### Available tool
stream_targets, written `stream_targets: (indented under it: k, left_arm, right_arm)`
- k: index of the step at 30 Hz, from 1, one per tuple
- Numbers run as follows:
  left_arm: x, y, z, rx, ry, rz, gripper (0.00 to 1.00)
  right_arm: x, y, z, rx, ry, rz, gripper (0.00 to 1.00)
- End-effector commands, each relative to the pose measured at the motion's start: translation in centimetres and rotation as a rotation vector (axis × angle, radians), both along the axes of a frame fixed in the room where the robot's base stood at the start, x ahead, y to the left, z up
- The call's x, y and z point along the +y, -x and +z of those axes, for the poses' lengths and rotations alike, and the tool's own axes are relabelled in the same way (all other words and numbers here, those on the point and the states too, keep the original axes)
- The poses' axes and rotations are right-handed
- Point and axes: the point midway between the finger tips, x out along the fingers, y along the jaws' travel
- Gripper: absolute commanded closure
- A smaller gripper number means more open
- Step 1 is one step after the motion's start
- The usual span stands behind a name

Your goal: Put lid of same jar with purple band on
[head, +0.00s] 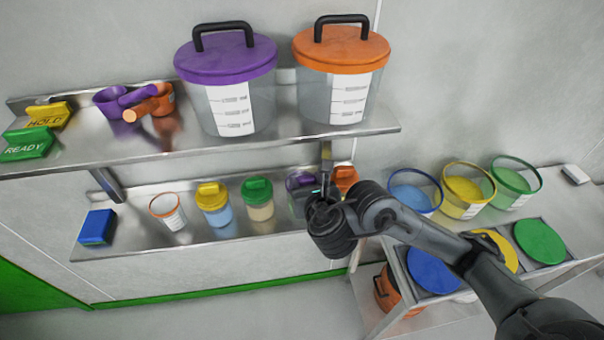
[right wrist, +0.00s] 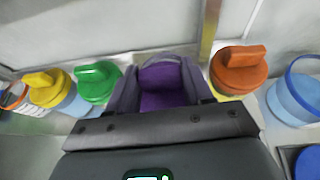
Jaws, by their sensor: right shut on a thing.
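My right gripper (head: 318,192) reaches over the lower wall shelf, and its fingers also show in the right wrist view (right wrist: 162,95). It is shut on a purple lid (right wrist: 163,80), with one finger on each side of the lid's raised grip. In the head view a small clear jar with purple at its top (head: 298,186) stands behind my gripper and is partly hidden by it. The lid is at or just over this jar; I cannot tell whether it is seated. My left gripper is not in view.
Small jars with yellow (head: 213,196), green (head: 257,190) and orange (head: 345,176) lids stand close by. An open orange-rimmed jar (head: 167,210) and a blue block (head: 97,227) are further left. The upper shelf (head: 150,150) overhangs, carrying large purple-lidded (head: 225,62) and orange-lidded (head: 341,50) containers.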

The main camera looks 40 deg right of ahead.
Motion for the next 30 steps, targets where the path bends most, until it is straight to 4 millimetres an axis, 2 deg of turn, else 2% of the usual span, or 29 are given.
stream_targets:
  k: [5, 14, 30]
  left_arm:
    - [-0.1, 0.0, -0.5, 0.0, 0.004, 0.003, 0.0]
    - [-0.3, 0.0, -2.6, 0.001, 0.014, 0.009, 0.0]
    - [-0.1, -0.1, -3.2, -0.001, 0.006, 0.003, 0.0]
  right_arm:
    - [-0.4, -0.8, -0.1, -0.002, 0.001, -0.001, 0.83]
    - [-2.2, -4.3, -0.2, -0.002, 0.0, -0.001, 0.83]
    - [-2.1, -4.1, -1.0, 0.0, 0.001, 0.0, 0.83]
